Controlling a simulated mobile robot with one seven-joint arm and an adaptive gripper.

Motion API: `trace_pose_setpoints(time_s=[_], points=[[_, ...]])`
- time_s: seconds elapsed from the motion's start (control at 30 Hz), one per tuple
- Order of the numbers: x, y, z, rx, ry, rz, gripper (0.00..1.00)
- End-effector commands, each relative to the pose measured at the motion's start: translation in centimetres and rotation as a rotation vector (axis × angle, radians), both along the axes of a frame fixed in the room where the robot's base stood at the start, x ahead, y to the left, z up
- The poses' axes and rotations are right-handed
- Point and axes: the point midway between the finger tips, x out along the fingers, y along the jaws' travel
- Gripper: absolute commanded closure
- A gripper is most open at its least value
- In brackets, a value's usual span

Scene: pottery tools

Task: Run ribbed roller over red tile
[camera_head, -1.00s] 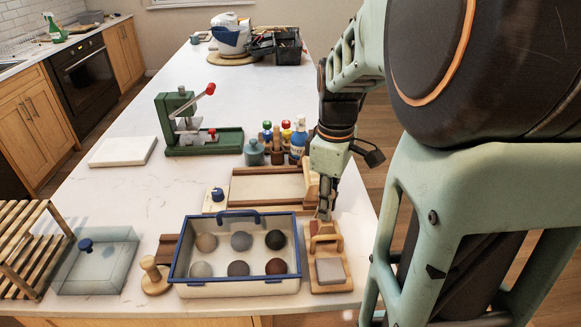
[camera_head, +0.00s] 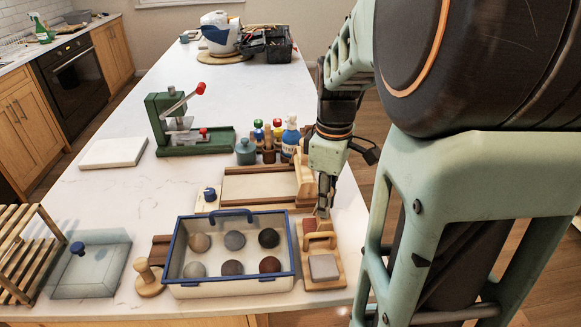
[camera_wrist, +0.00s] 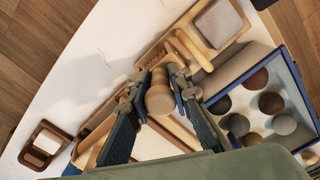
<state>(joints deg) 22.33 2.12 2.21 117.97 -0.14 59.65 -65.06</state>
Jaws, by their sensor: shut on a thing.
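My gripper (camera_head: 322,208) points down over the right side of the counter, at the red tile. In the wrist view my gripper (camera_wrist: 162,100) is shut on a round wooden handle (camera_wrist: 160,98), apparently that of the ribbed roller. The roller's ribbed part is mostly hidden behind the handle and fingers. The red tile (camera_head: 312,224) lies at the far end of a wooden board (camera_head: 340,277), partly covered by the fingertips. I cannot tell whether the roller touches the tile.
A wooden bar handle (camera_head: 320,240) and a grey square block (camera_head: 323,267) are on the same board. A blue-rimmed box (camera_head: 228,289) with several balls stands close to its left. A wooden-framed slab (camera_head: 262,188) lies behind. A green press (camera_head: 195,140) stands further back.

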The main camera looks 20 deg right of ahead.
Motion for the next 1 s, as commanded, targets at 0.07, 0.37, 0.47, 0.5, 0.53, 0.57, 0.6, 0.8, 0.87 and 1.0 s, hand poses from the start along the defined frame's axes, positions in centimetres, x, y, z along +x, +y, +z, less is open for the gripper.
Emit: trace_pose_setpoints(time_s=[0.07,0.37,0.47,0.5,0.53,0.57,0.6,0.8,0.87,1.0], points=[[-0.1,0.1,-0.2,0.002,0.005,0.0,1.0],[0.1,0.8,-0.1,0.002,0.006,0.001,1.0],[0.2,1.1,0.0,0.002,0.006,0.002,1.0],[0.2,1.2,0.0,0.002,0.006,0.002,1.0],[0.2,1.2,0.0,0.002,0.006,0.001,1.0],[0.2,1.3,0.0,0.002,0.006,0.001,1.0],[0.2,1.3,0.0,0.002,0.006,0.0,1.0],[0.2,1.2,0.0,0.001,0.006,0.0,1.0],[0.2,1.3,0.0,0.002,0.005,0.0,1.0],[0.4,1.6,0.0,0.002,0.005,0.001,1.0]])
